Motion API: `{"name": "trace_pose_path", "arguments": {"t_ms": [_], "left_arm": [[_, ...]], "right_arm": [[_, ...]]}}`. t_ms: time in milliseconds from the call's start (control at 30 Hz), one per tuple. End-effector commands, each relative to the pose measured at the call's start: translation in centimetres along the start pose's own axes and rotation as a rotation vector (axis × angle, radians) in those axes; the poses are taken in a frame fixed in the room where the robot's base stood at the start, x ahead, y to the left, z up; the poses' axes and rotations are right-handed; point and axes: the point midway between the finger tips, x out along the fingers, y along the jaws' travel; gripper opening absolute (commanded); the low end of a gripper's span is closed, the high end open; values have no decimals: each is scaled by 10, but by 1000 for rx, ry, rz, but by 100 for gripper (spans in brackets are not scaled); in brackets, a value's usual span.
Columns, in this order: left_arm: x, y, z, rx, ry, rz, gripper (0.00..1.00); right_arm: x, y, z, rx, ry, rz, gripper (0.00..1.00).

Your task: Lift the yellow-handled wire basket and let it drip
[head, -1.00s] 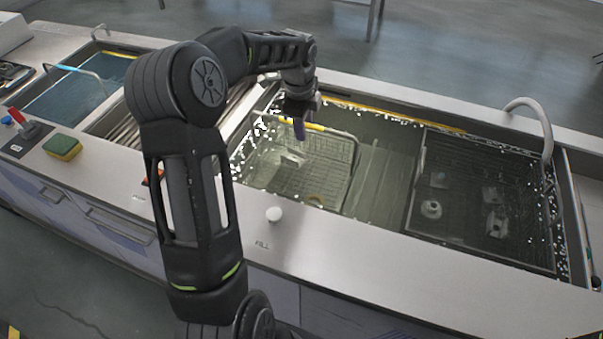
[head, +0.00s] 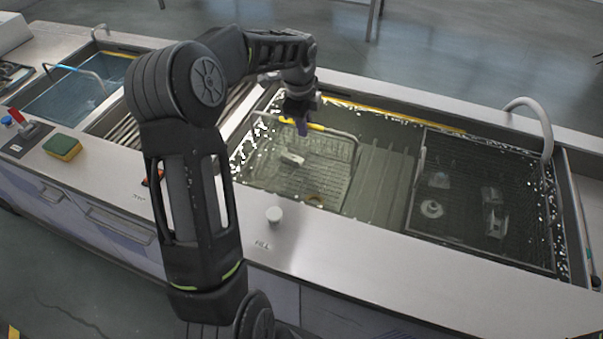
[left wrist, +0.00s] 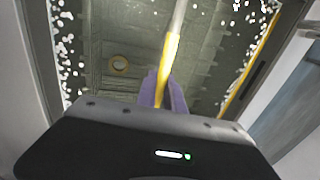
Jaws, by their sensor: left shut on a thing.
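The wire basket (head: 318,176) sits in the left part of the liquid-filled tank, with a few small parts in it. Its yellow handle (head: 316,127) runs along the top and also shows in the left wrist view (left wrist: 171,48). My left gripper (head: 301,124) is shut on the yellow handle. In the left wrist view its purple fingertips (left wrist: 163,92) straddle the handle. The arm hides part of the basket's left side. How much of the basket is under the liquid is hard to tell. My right gripper is not in view.
A second, darker basket (head: 478,251) with several metal parts stands in the tank's right half. A curved spout (head: 541,120) rises at the right. A ribbed drain area (head: 128,128) and a blue rinse basin (head: 72,92) lie left. A sponge (head: 62,147) sits on the counter.

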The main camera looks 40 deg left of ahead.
Motion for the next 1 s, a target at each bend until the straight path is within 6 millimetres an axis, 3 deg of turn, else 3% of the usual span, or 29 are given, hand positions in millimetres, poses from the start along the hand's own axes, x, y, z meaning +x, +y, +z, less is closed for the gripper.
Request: {"name": "trace_pose_path", "arguments": {"t_ms": [567,767,1000], "left_arm": [[-10,-3,0,0,0,-6,0],[-29,-8,-1,0,0,-8,0],[-77,-18,0,0,0,-10,0]], "right_arm": [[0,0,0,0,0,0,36],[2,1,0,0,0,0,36],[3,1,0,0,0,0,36]]}}
